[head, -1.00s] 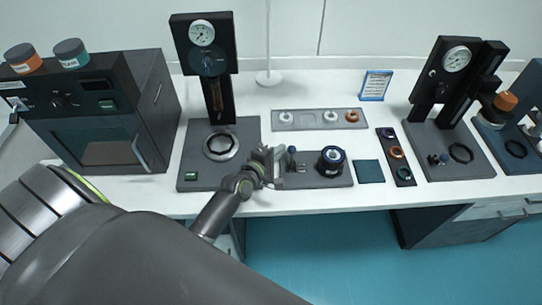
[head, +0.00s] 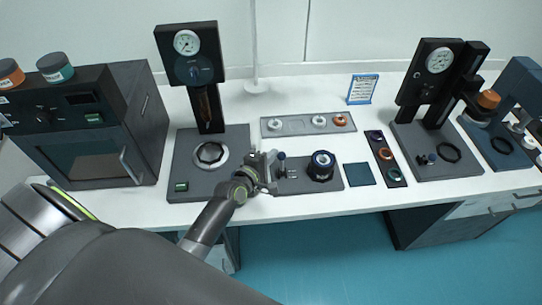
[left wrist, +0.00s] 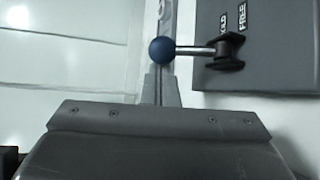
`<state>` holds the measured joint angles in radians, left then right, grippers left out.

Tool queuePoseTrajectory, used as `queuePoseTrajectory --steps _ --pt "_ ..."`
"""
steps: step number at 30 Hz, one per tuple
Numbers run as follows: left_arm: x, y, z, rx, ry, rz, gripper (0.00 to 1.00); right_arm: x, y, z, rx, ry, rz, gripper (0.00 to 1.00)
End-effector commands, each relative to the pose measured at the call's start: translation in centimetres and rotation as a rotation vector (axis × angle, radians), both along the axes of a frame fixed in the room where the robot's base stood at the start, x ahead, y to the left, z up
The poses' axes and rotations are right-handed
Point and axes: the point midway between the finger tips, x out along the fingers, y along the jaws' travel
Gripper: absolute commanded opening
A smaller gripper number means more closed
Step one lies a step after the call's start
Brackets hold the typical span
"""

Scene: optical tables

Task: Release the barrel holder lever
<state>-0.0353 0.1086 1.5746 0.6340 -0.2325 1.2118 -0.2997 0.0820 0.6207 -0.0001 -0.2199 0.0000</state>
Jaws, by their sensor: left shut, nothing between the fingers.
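The barrel holder lever shows in the left wrist view as a blue ball knob (left wrist: 162,50) on a thin metal rod, running left from a black pivot (left wrist: 230,50) on a grey plate. The labels HOLD and FREE, partly cut off, are beside the pivot. In the head view the knob (head: 282,156) stands just right of my left gripper (head: 270,165). The left gripper is shut and empty; its fingertips (left wrist: 161,75) overlap the knob in the wrist view, and I cannot tell whether they touch it. A dark barrel with a blue ring (head: 321,165) sits on the same plate (head: 300,186).
A press with a dial gauge (head: 187,42) stands behind and left of the left gripper. A grey tray with rings (head: 295,126) lies behind the plate. A dark square mat (head: 358,174) and a ring strip (head: 378,153) lie to the right. A dark cabinet (head: 85,150) stands left.

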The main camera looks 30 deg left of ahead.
Motion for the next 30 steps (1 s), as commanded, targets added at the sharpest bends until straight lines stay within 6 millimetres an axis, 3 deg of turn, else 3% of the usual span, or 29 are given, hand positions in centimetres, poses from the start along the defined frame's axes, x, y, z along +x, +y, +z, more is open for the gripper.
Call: queuePoseTrajectory --steps 30 --pt "-0.40 -0.31 0.24 0.001 -0.002 -0.001 0.00 -0.01 0.25 -0.69 0.003 0.001 -0.001 0.87"
